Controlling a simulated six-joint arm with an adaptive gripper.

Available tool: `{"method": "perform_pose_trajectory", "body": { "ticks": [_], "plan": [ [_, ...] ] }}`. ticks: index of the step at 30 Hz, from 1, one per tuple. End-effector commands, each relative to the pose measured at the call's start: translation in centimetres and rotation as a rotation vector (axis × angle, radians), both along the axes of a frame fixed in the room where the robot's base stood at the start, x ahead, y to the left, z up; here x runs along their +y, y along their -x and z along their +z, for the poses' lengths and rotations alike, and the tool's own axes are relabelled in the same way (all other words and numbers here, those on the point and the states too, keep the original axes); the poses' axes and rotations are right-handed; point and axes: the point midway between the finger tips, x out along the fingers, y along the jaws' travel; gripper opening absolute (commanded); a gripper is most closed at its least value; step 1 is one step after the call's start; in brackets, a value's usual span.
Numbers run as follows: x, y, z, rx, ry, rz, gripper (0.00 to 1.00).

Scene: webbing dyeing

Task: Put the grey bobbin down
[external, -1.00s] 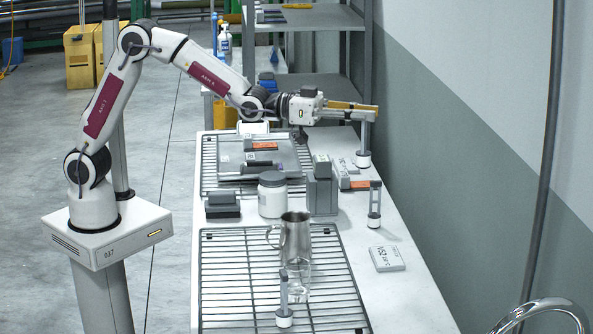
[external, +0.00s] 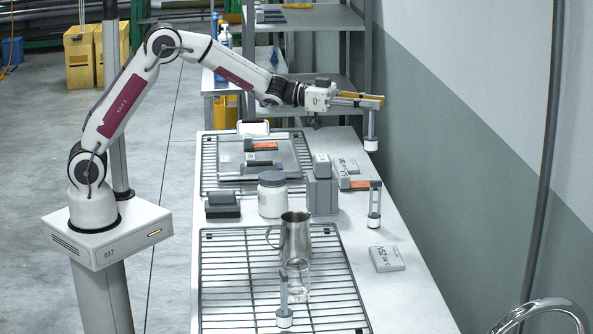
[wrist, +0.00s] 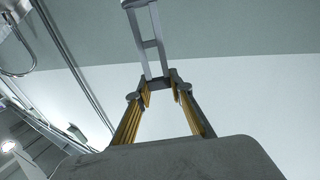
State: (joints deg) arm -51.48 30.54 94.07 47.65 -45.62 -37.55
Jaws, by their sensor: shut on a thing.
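The grey bobbin (external: 371,125), an upright grey frame with a pale round base, is in my gripper (external: 379,101) at the far right of the bench. My gripper is shut on its upper end, and its base hangs down, apparently clear of the bench top. In the wrist view my gripper (wrist: 162,90) has its yellow fingers on the end of the bobbin's two-railed frame (wrist: 150,45). The far end of the bobbin is cut off at the top of that view. Similar bobbins stand on the bench (external: 374,203) and on the front rack (external: 284,300).
A grey block (external: 320,192), white jar (external: 272,197) and metal jug (external: 295,238) stand mid-bench. Flat labelled boxes (external: 386,258) lie at the right. A tray (external: 297,150) is on the rear rack. The wall (external: 440,140) is right of the bench.

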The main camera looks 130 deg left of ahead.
Motion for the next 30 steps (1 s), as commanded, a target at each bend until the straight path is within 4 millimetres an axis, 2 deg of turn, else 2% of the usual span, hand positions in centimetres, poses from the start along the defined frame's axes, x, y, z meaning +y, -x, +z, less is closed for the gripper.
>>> {"method": "perform_pose_trajectory", "body": {
  "ticks": [3,15,26,30],
  "plan": [
    [2.6,2.2,-0.9,0.001,0.0,0.006,0.0],
    [9.7,10.1,-4.3,0.001,0.001,0.025,0.0],
    [13.5,16.0,-6.6,-0.001,0.002,0.051,0.0],
    [13.5,16.0,-8.9,0.002,0.005,0.048,0.0]
  ]
}}
